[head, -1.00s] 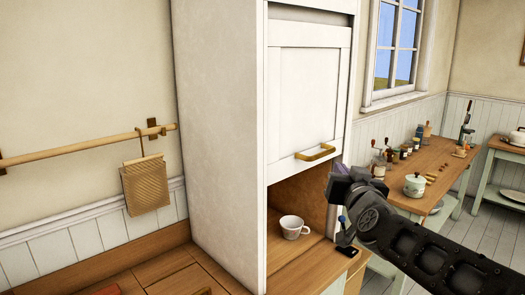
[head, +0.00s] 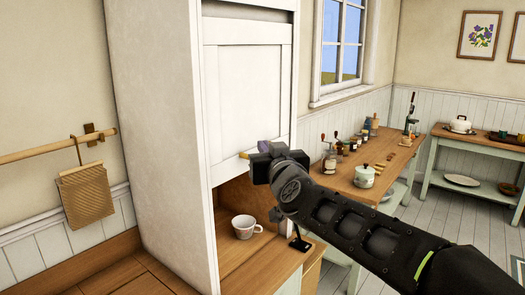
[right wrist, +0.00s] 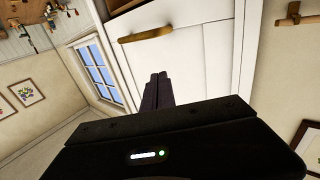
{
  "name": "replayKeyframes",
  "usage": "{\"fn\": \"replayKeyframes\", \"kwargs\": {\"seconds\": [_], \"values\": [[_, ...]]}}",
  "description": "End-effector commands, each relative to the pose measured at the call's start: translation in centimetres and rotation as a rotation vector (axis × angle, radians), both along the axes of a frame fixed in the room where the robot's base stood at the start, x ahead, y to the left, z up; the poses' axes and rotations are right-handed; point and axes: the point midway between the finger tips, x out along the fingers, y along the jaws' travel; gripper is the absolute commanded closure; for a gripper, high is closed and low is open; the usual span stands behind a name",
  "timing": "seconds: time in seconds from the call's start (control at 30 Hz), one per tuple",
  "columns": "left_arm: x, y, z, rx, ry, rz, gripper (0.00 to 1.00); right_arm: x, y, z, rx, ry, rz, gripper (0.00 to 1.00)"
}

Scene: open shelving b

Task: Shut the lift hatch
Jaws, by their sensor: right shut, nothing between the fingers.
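The lift hatch (head: 247,90) is a white framed panel in a tall white cabinet. It is raised, with an open compartment below its lower edge. Its brass handle (right wrist: 145,34) shows whole in the right wrist view; in the head view my right gripper hides most of it. My right gripper (head: 262,165) is in front of the hatch's lower edge, shut and empty. In the right wrist view its closed fingers (right wrist: 157,90) point towards the white panel, with the handle ahead of them and a gap visible between. Contact cannot be told. My left gripper is out of view.
A white cup (head: 246,227) stands inside the compartment. A wooden side table (head: 385,165) with jars and a pot (head: 364,176) is at the right. A rail with a hanging tan cloth (head: 86,196) is at the left.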

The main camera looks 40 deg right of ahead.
Motion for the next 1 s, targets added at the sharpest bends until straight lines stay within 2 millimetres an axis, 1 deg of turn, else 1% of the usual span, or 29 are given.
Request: {"fn": "replayKeyframes", "kwargs": {"seconds": [0.17, 0.5, 0.53, 0.6, 0.7, 0.8, 1.0], "values": [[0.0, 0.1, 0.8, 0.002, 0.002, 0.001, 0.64, 2.5, -0.8, 0.1, 0.002, 0.003, 0.002, 1.00], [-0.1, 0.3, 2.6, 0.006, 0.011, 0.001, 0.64, 8.8, -3.2, 0.1, 0.002, 0.003, 0.001, 1.00], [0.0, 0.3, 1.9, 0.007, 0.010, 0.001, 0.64, 8.4, -3.1, -1.0, 0.000, 0.005, 0.001, 1.00], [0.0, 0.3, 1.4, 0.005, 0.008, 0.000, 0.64, 7.9, -2.9, -2.1, -0.001, 0.003, 0.001, 1.00], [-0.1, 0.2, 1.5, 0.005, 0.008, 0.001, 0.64, 7.5, -2.8, -3.0, -0.001, 0.004, 0.000, 1.00], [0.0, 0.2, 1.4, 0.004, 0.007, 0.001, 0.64, 7.3, -2.7, -3.6, 0.000, 0.002, 0.000, 1.00], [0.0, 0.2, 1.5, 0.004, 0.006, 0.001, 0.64, 7.2, -2.7, -3.8, 0.000, 0.001, 0.001, 1.00]]}}
